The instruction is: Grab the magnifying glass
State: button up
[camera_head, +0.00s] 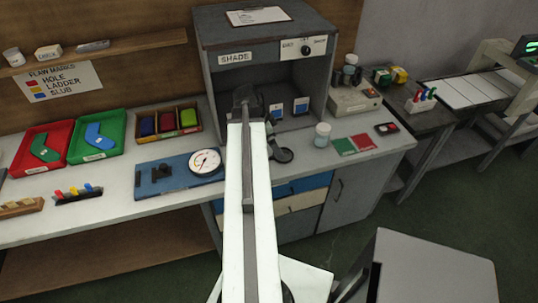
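A dark round-ended object (283,154) lies on the bench just right of my arm, at the front of the grey shade cabinet. It may be the magnifying glass, but its lens is not clear and my arm may cover part of it. My gripper (243,96) is the dark end of my white arm, reaching into the cabinet's open front, beyond and left of this object. The fingers are small and dark against the dark inside, so I cannot make out their opening or anything between them.
The shade cabinet (220,84) has side walls and a top close around my gripper. Blue-faced cards (301,106) stand inside. A white jar (322,135), green and red swatches (352,144) are at right. A round dial gauge (205,162) on a blue board is at left.

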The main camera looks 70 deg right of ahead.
jog(key=b+x, duration=0.2)
jog(key=shift+f, duration=0.35)
jog(key=b+x, duration=0.5)
jog(key=shift+d+f, duration=0.1)
jog(key=shift+d, duration=0.35)
jog(key=c, duration=1.5)
jog(key=shift+r, duration=0.3)
notch_tip(320, 180, up, 10)
jog(key=p, duration=1)
jog(key=shift+f, duration=0.1)
